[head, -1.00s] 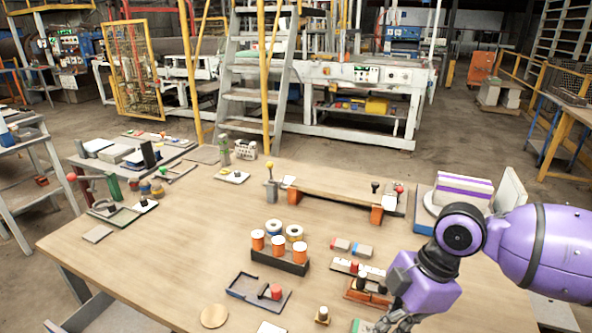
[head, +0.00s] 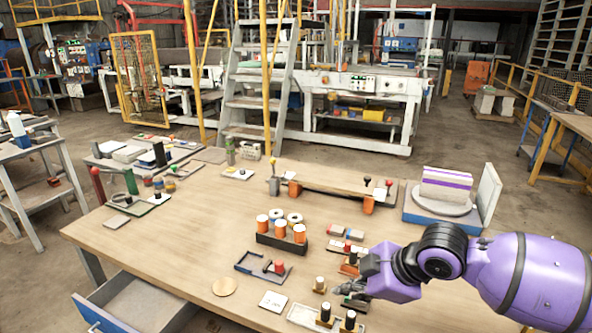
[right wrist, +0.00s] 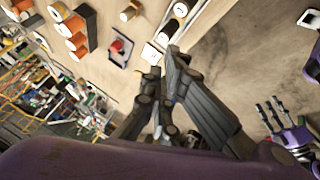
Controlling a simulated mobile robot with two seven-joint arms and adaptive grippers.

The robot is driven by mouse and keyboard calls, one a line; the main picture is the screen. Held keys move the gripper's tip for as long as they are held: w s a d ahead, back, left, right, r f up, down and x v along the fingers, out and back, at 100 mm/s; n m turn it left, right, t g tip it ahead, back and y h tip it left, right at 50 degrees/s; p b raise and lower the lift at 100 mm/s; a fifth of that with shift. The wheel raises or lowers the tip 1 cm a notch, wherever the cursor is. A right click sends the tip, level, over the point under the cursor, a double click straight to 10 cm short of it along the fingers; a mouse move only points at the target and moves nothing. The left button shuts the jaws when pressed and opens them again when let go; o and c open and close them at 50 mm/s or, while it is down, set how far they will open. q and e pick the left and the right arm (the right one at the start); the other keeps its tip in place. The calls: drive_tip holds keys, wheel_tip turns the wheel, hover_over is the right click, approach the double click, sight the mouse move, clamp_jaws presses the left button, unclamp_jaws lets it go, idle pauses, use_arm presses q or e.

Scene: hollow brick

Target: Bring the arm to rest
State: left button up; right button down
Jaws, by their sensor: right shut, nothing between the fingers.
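My right arm (head: 520,270), purple with black joints, reaches in from the right over the table. Its gripper (head: 352,290) is shut and empty above the front right of the tabletop, near small black-topped pegs. In the right wrist view its dark fingers (right wrist: 163,66) lie close together, with nothing held, over the wooden surface. A purple hand with grey fingers (right wrist: 280,120) shows at the right of that view; it looks like my left one, and its jaw state is unclear. The head view does not show my left arm.
The wooden table (head: 150,245) carries a black rack of orange spools (head: 281,238), a dark tray (head: 262,268), a round wooden disc (head: 224,286) and a white peg tray (head: 325,319). A blue drawer (head: 135,308) stands open at front left. The left middle tabletop is clear.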

drive_tip(key=s+a+f+m+t+y, duration=0.2)
drive_tip(key=s+a+f+m+t, duration=0.15)
drive_tip(key=f+m+t, duration=0.5)
use_arm(q)
drive_tip(key=shift+w+d+r+p, duration=0.15)
drive_tip(key=shift+r+p, duration=0.25)
drive_tip(key=shift+r, duration=0.15)
drive_tip(key=shift+w+d+r+p, duration=0.1)
drive_tip(key=shift+w+r+p, duration=0.05)
drive_tip(key=shift+r+p, duration=0.3)
use_arm(e)
drive_tip(key=s+d+f+m+g+h, duration=0.1)
drive_tip(key=s+d+f+m+h, duration=0.1)
drive_tip(key=s+f, duration=0.5)
drive_tip(key=s+d+f+m+g+h, duration=0.2)
drive_tip(key=s+d+f, duration=0.3)
drive_tip(key=s, duration=0.8)
drive_tip(key=s+d+f+m+g+h, duration=0.1)
drive_tip(key=s+d+f+m+h, duration=0.2)
drive_tip(key=s+f, duration=0.5)
drive_tip(key=shift+s+d+f+m+g, duration=0.4)
drive_tip(key=shift+s+d+m, duration=0.25)
drive_tip(key=shift+s, duration=0.4)
use_arm(q)
drive_tip(key=shift+d, duration=0.2)
drive_tip(key=shift+s+a, duration=0.15)
drive_tip(key=shift+a, duration=0.15)
